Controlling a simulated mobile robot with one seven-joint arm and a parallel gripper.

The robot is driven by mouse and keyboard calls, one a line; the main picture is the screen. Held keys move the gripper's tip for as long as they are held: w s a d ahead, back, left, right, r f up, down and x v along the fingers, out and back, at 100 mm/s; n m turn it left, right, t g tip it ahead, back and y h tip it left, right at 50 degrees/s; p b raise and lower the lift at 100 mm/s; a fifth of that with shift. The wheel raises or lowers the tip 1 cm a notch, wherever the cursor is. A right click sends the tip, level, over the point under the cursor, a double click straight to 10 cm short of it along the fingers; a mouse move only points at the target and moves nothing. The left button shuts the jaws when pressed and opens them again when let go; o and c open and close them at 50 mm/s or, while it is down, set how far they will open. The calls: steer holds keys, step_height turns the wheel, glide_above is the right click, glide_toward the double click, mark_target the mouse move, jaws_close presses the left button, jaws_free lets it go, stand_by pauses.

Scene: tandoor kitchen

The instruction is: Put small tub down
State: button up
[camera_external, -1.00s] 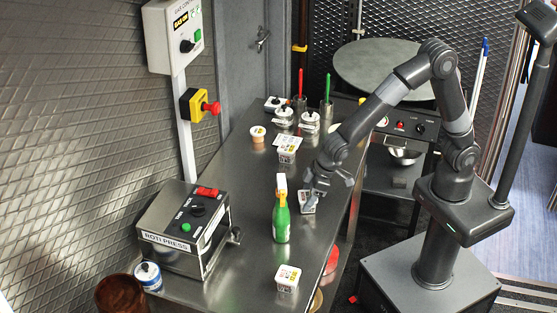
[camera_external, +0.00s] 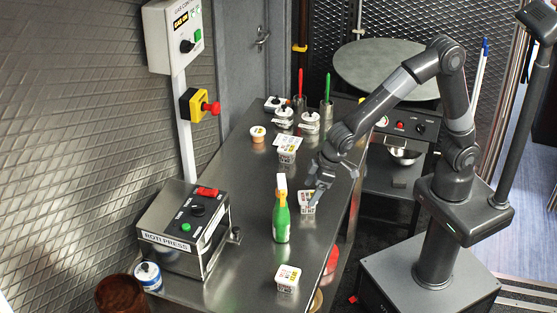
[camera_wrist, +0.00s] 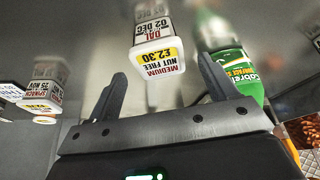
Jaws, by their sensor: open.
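A small white tub (camera_external: 307,203) with a printed label stands on the steel counter, right of the green bottle. In the wrist view, a white tub (camera_wrist: 157,48) with a yellow price label reading "Medium, nut free, 2.30, dal" lies just beyond and between my fingertips. My gripper (camera_external: 325,181) is close above the small tub in the external view. In the wrist view my gripper (camera_wrist: 162,75) has its two fingers wide apart, with nothing clamped between them. Whether a finger still touches the tub is hard to tell.
The green bottle (camera_external: 281,218) with a white and yellow top stands close left of the tub. Another tub (camera_external: 288,278) is near the front; others (camera_external: 287,154) stand farther back. The roti press (camera_external: 190,230) fills the counter's left side. The counter's right edge is near my arm.

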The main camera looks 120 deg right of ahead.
steer(key=s+a+r+n, duration=0.1)
steer(key=s+a+r, duration=0.2)
steer(key=s+r, duration=0.5)
steer(key=s+a+r+n, duration=0.1)
steer(key=s+a+r, duration=0.1)
steer(key=s+r, duration=0.6)
steer(key=s+a+f+n+t+y, duration=0.1)
steer(key=s+a+f+n, duration=0.1)
steer(key=s, duration=1.3)
steer(key=shift+s+a+f+n+y, duration=0.3)
steer(key=shift+s+a+f+y, duration=0.05)
steer(key=shift+y, duration=0.05)
steer(key=shift+o, duration=0.2)
steer(key=o, duration=0.4)
steer(key=shift+c, duration=0.2)
